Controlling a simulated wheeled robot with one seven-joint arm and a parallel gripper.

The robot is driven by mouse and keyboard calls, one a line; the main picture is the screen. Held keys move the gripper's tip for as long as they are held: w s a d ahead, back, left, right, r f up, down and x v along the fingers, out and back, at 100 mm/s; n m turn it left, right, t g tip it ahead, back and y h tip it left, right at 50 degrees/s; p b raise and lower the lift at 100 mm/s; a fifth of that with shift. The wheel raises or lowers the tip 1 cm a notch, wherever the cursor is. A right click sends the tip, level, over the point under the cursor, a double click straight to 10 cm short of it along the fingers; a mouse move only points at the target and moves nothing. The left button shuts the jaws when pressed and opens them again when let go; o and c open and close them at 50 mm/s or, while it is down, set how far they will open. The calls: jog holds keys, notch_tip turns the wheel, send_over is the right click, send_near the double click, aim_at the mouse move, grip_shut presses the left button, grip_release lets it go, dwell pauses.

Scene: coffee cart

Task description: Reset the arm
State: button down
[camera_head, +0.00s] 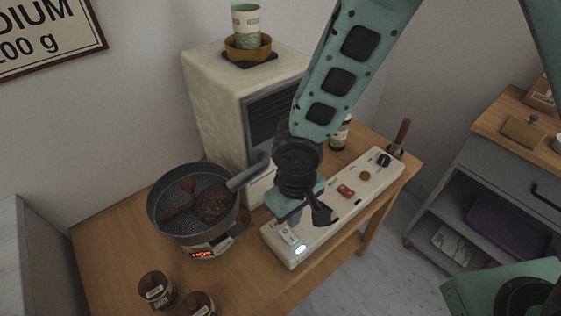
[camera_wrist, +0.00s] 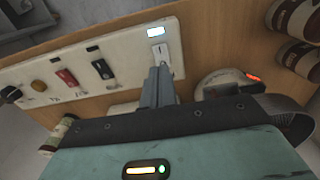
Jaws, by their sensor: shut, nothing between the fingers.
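My arm reaches in from the top of the head view, and my gripper (camera_head: 298,222) points down over the cream control panel (camera_head: 352,193). In the wrist view my gripper (camera_wrist: 160,72) is shut and empty, its fingertips over or close to a white switch plate (camera_wrist: 157,47) at the panel's end. I cannot tell whether they touch it. A small lit display (camera_wrist: 155,31) is beside this plate. Further along the panel are a black slider (camera_wrist: 102,69), a red switch (camera_wrist: 67,77) and a brass knob (camera_wrist: 39,86).
A round metal pan (camera_head: 190,228) with a perforated inside and a red "HOT" display stands left of my gripper. A cream machine (camera_head: 215,100) stands behind. Dark jars (camera_head: 155,288) are at the table's front left. A grey cart (camera_head: 480,190) is at right, across a floor gap.

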jog(key=s+d+r, duration=0.4)
jog(key=s+r, duration=0.1)
jog(key=r, duration=0.4)
jog(key=s+d+r, duration=0.4)
jog(key=s+r, duration=0.2)
jog(key=r, duration=0.3)
jog(key=shift+s+n+y, duration=0.15)
jog(key=shift+n+y, duration=0.15)
jog(key=shift+n, duration=0.1)
